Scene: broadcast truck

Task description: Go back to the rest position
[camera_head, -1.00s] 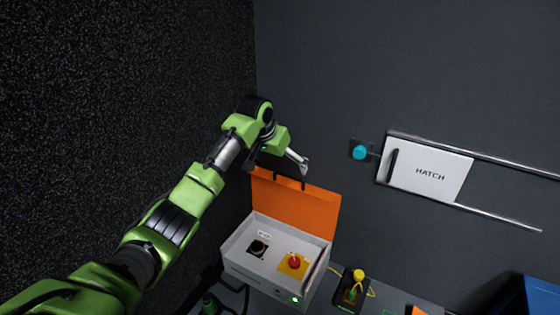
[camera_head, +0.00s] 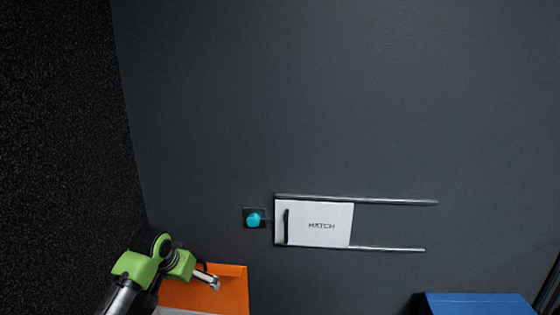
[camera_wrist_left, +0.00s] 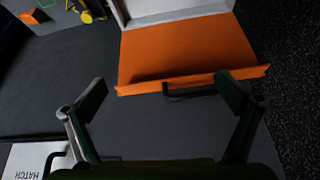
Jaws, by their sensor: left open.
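My right gripper is in neither view.
A blue box (camera_head: 475,304) shows at the lower right. A small orange block (camera_wrist_left: 34,17) lies on the worktop.

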